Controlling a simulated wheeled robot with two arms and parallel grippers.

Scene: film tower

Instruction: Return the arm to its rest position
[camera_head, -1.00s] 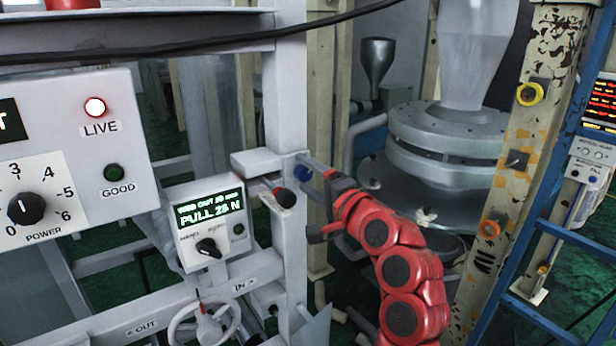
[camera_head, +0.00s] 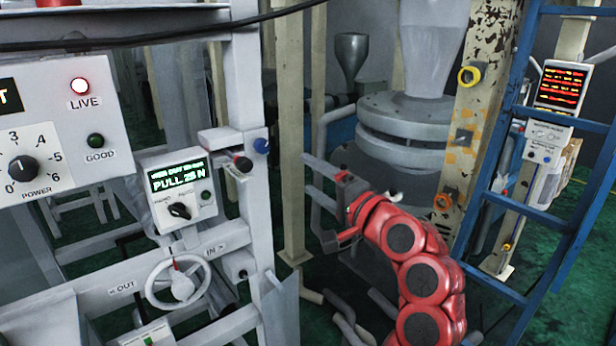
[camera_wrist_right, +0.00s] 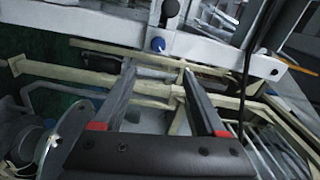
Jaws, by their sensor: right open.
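My right arm is red and comes in from the lower right of the head view. Its gripper (camera_head: 322,202) points left toward the white frame, with clear air between its fingertips and the post. In the right wrist view the two dark fingers of the gripper (camera_wrist_right: 160,95) stand apart with nothing held between them. The blue knob (camera_head: 262,145) on the white post is left of the gripper; it also shows in the right wrist view (camera_wrist_right: 158,44), beyond the fingertips. A black-tipped lever (camera_head: 243,164) sits beside it. My left gripper is out of view.
A control box with a PULL display (camera_head: 180,190) and a handwheel (camera_head: 178,285) are on the white frame at left. A cream post (camera_head: 294,130) stands behind the gripper. A large grey machine (camera_head: 405,125), a chipped column (camera_head: 478,110) and a blue ladder (camera_head: 500,150) stand behind and right.

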